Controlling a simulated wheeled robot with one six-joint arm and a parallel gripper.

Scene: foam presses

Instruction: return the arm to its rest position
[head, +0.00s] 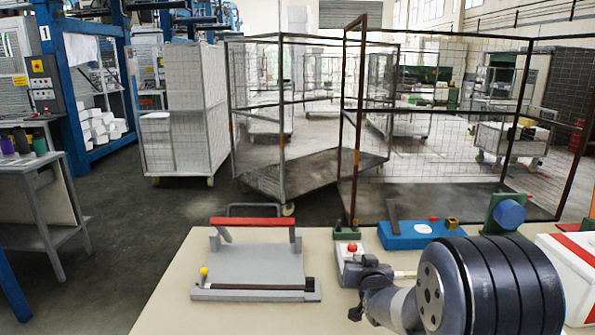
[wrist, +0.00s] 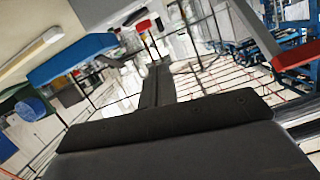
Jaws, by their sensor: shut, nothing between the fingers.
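My gripper (wrist: 159,68) shows in the wrist view as a dark body with its narrow fingers together, shut and empty. My arm (head: 490,285) reaches in from the lower right of the head view, over the right part of the beige table (head: 175,300). Its grey wrist part points left, near the red-button box (head: 350,262). I cannot make out the fingertips in the head view. The fingers appear apart from the things on the table.
A grey press plate with a red bar (head: 252,222) stands left of my arm. A blue block (head: 415,236), a green bracket with a blue disc (head: 509,214) and a red-and-white box (head: 570,265) stand behind and right of it. Wire cages (head: 285,120) stand beyond the table.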

